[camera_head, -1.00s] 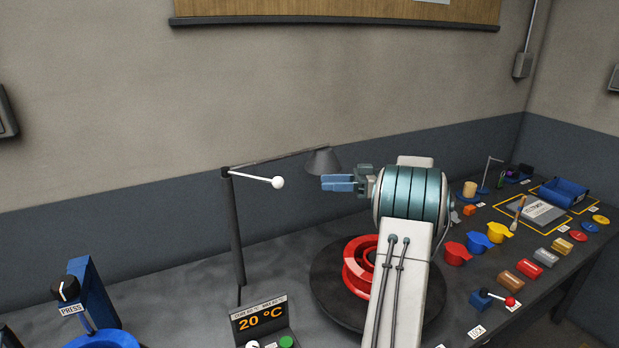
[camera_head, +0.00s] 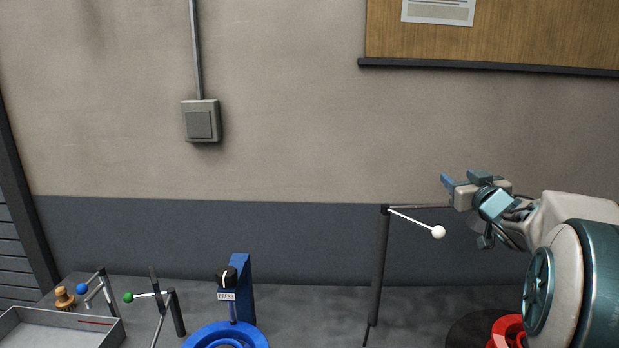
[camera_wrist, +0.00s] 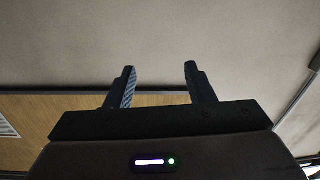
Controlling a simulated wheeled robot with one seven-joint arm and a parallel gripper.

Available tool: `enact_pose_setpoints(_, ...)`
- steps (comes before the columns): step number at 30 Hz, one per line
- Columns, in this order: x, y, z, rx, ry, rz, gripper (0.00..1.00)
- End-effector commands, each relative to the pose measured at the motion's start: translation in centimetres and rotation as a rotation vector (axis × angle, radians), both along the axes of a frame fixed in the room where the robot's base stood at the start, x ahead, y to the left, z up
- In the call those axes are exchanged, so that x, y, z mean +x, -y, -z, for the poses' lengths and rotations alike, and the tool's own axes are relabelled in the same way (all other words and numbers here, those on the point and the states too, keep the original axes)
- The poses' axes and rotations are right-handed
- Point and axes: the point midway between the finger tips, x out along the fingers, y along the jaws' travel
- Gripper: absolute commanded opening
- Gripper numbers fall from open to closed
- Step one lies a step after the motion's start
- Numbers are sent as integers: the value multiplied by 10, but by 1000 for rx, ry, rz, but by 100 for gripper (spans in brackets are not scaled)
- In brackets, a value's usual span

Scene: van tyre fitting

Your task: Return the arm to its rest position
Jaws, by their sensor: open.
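My gripper (camera_head: 460,180) is raised above the bench at the right of the head view, with its blue fingers pointing up and to the left. In the wrist view my gripper (camera_wrist: 159,75) shows two dark fingers spread apart with nothing between them. Behind them are the plain wall and the wooden board (camera_wrist: 70,105). The arm's teal and white links fill the lower right of the head view, above a red ring (camera_head: 508,330) that they partly hide.
A dark post (camera_head: 380,265) with a white-knobbed lever (camera_head: 438,232) stands left of my gripper. A blue press (camera_head: 240,285), levers with green (camera_head: 128,297) and blue (camera_head: 82,288) knobs and a grey tray (camera_head: 45,330) are further left. The wall is close behind.

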Motion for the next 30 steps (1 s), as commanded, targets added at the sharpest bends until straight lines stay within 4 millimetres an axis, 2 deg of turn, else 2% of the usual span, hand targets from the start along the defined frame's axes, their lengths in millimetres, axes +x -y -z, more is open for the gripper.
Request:
enact_pose_setpoints(2, -15, -12, 1, 6, -52, 85, 49)
enact_pose_setpoints(5, -39, -24, 14, 18, -147, 182, 49)
enact_pose_setpoints(8, -68, -40, 34, 37, -266, 255, 49)
enact_pose_setpoints(13, -132, -74, 80, 66, -512, 320, 49)
enact_pose_setpoints(18, -210, -119, 133, 88, -798, 297, 49)
enact_pose_setpoints(24, -298, -168, 181, 96, -1093, 192, 49)
enact_pose_setpoints(27, -327, -183, 194, 96, -1185, 145, 49)
enact_pose_setpoints(30, -342, -189, 200, 96, -1232, 118, 49)
